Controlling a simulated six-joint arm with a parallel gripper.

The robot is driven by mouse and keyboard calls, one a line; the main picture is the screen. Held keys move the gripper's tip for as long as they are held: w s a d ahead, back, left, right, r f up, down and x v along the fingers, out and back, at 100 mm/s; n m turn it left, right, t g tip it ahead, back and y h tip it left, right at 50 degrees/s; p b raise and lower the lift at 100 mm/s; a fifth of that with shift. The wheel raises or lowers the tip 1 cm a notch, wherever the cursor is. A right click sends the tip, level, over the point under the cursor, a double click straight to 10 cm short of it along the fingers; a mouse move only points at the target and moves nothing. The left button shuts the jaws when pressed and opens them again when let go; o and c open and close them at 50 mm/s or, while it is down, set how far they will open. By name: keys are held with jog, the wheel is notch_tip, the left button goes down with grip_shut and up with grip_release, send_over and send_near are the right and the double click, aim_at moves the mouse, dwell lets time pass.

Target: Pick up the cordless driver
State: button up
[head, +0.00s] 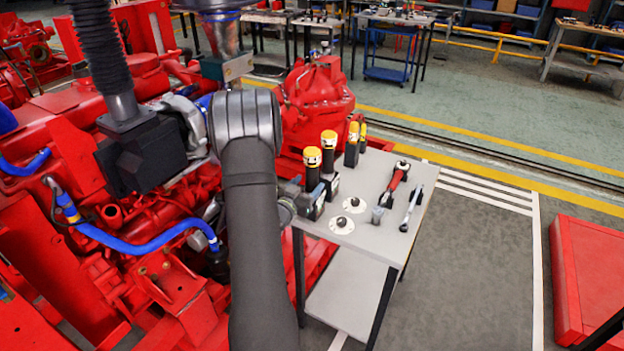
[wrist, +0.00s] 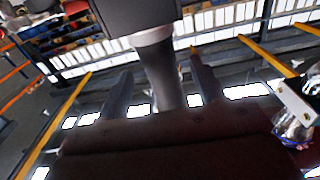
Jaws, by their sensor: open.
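Two similar upright tools with yellow tops, dark shafts and black blocks at the bottom stand at the left edge of a small grey table; the nearer one looks like the cordless driver (head: 313,160). The other yellow-topped tool (head: 329,142) stands just behind it. My gripper (head: 292,203) is beside the nearer tool's lower part, mostly hidden by my forearm. In the wrist view, my open gripper (wrist: 160,92) has a finger on each side of a dark grey shaft (wrist: 158,65) below a dark block. I cannot tell whether the fingers touch it.
The grey table (head: 372,242) also holds a red-and-black tool (head: 398,177), a wrench-like tool (head: 411,208), a small grey block (head: 377,215) and two white discs with black knobs (head: 342,223). A red engine (head: 150,200) crowds the left.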

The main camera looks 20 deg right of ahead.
aim_at(315, 174)
jog(key=shift+r+x, duration=0.15)
jog(key=shift+x, duration=1.15)
jog(key=shift+r+x, duration=0.15)
jog(key=shift+x, duration=1.15)
grip_shut()
